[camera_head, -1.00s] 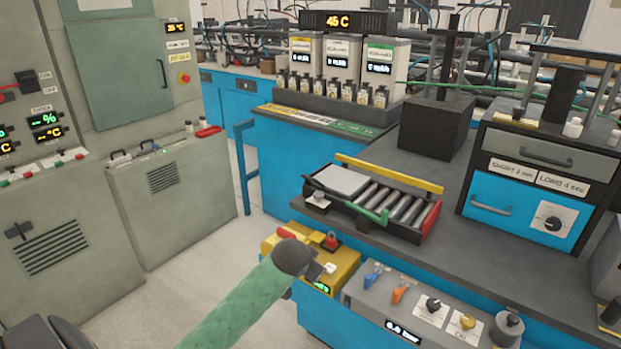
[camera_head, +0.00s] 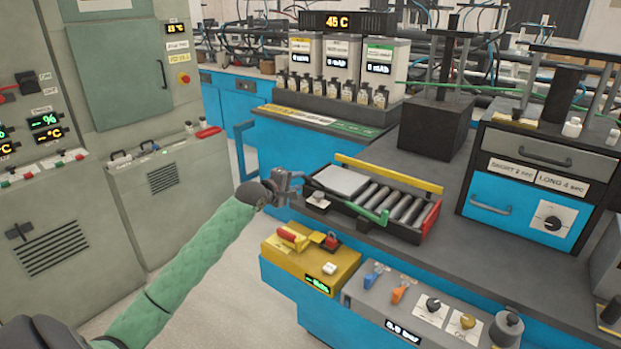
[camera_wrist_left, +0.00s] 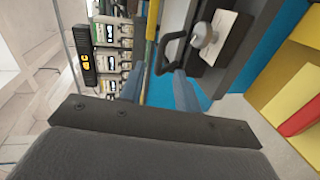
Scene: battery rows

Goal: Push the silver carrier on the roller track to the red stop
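The silver carrier (camera_head: 342,181) is a flat plate at the left end of the roller track (camera_head: 380,228). Bare rollers (camera_head: 390,202) lie to its right, and the red stop (camera_head: 431,222) is at the right end. My left gripper (camera_head: 296,182) is just left of the track's left end, close to the carrier. In the left wrist view its two fingers (camera_wrist_left: 160,88) are apart with nothing between them. A black loop handle (camera_wrist_left: 168,60) stands just beyond the fingertips; contact cannot be told. My right gripper is out of view.
A yellow rail (camera_head: 390,173) runs along the track's back and a green bar (camera_head: 362,211) crosses its front. A silver knob (camera_head: 317,200) sits at the front left corner. A yellow box (camera_head: 312,262) with red handles is below. A black block (camera_head: 437,128) stands behind.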

